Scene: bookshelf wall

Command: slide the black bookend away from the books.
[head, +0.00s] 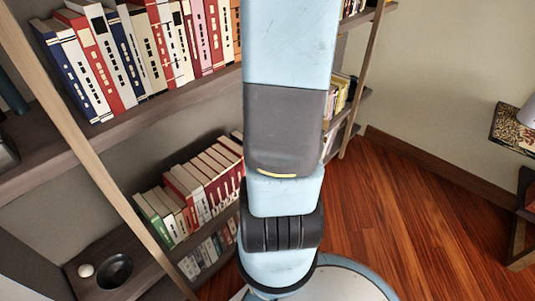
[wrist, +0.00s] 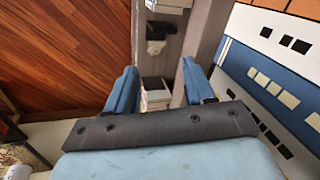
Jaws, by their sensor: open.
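My gripper (wrist: 159,68) shows in the wrist view with its two blue fingers apart and nothing held between them. Large books (wrist: 265,85) with blue and white spines fill the right side of that view, close beside the right finger. I cannot make out the black bookend for certain. A small dark object (wrist: 157,30) lies beyond the fingertips, and I cannot tell what it is. In the head view, a row of books (head: 150,50) leans on the upper shelf (head: 130,125). My arm covers the middle of that view and hides the row's right end and my gripper.
A lower shelf holds more books (head: 190,195). A black bowl (head: 115,272) and a white ball (head: 86,270) sit at lower left. A slanting wooden upright (head: 85,150) crosses in front of the shelves. Wood floor (head: 420,235) is open at right, before a side table (head: 515,130).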

